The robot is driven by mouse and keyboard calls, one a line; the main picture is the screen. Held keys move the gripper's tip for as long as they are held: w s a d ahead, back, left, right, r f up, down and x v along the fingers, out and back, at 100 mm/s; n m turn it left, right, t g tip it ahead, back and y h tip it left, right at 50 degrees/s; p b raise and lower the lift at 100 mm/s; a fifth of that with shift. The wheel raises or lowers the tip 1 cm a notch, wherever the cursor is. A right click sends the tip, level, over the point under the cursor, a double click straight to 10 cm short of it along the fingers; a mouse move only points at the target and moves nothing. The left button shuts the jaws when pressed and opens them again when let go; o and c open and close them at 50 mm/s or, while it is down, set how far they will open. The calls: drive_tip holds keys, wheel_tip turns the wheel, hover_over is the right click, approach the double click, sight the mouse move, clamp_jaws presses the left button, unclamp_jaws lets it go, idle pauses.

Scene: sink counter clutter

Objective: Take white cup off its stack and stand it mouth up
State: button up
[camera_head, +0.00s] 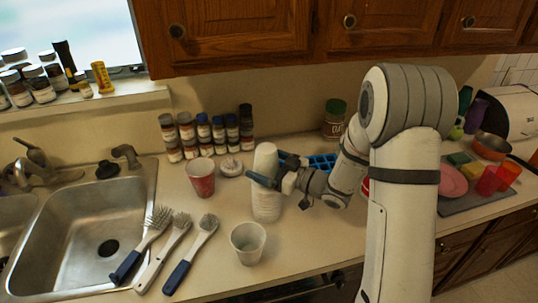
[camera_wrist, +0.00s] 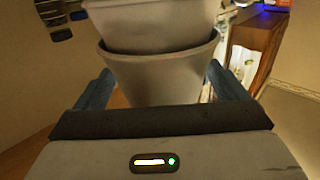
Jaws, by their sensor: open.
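A tall stack of white cups (camera_head: 266,207) stands on the counter in the head view. It is narrower at the top, so the cups look mouth down. My gripper (camera_head: 268,170) reaches in from the right at the upper half of the stack. In the wrist view a white cup (camera_wrist: 160,75) lies between the two blue fingers of my open gripper (camera_wrist: 160,92), with another cup (camera_wrist: 150,28) nested against it. Whether the fingers touch the cup cannot be told. A separate whitish cup (camera_head: 248,243) stands mouth up on the counter, in front of the stack.
A red patterned cup (camera_head: 201,177) and a small white round item (camera_head: 231,167) stand left of the stack, before several spice jars (camera_head: 205,135). Brushes (camera_head: 178,250) lie by the sink (camera_head: 95,225). Counter right of the whitish cup is clear.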

sight(267, 147)
drive_tip(key=shift+c, duration=0.4)
drive_tip(key=c, duration=0.9)
drive_tip(key=shift+c, duration=0.2)
wheel_tip(267, 147, up, 10)
drive_tip(key=shift+r+b, duration=0.2)
drive_tip(key=shift+b, duration=0.35)
wheel_tip(267, 147, up, 8)
drive_tip(key=p, duration=0.6)
